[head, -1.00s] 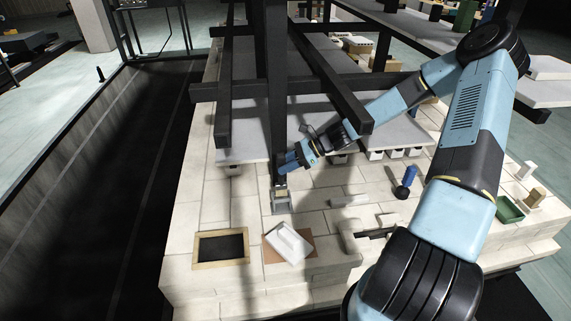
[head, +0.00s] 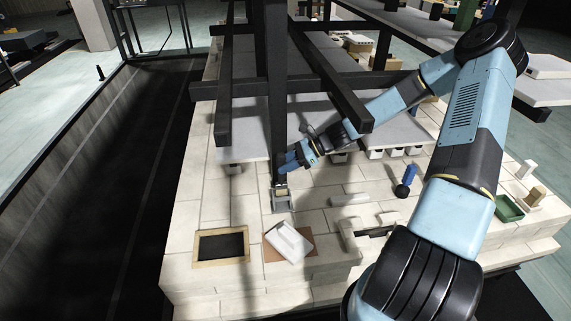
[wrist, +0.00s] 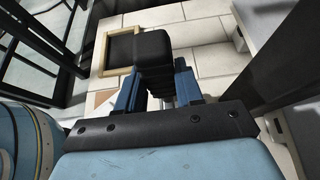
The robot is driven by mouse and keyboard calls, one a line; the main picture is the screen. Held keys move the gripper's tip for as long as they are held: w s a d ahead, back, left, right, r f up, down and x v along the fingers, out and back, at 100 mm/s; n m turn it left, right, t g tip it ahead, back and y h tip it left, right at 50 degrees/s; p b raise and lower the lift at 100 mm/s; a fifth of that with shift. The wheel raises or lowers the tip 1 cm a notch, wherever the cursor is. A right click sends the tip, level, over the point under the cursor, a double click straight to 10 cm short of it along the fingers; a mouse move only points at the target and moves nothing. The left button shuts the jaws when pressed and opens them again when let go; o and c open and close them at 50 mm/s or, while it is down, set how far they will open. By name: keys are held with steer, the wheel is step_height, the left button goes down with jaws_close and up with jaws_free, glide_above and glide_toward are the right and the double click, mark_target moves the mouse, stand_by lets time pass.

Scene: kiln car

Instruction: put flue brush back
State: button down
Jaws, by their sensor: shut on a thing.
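My gripper (head: 283,176) is low over the pale brick deck, just below the grey shelf's front edge and beside a dark post. In the wrist view its blue fingers (wrist: 156,90) are shut on a dark block-shaped thing, which I take to be the flue brush (wrist: 152,48). The brush's lower end is hidden in this view. A small grey metal holder (head: 281,201) stands on the deck right under the gripper in the head view. The held brush is at or just above it; I cannot tell whether they touch.
A wood-framed black tray (head: 221,246) and a white block on a brown mat (head: 304,257) lie in front. A blue-handled tool (head: 405,182) and a green tray (head: 508,208) are to the right. Dark posts and beams (head: 276,90) stand close around the arm.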

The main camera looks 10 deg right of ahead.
mark_target(286, 183)
steer(key=shift+f, duration=3.3)
stand_by(1.5)
steer(key=c, duration=0.6)
jaws_free()
steer(key=shift+c, duration=0.2)
steer(key=shift+d+r, duration=0.1)
steer(key=v, duration=0.7)
steer(key=shift+d+r, duration=0.15)
steer(key=shift+d, duration=0.1)
stand_by(1.4)
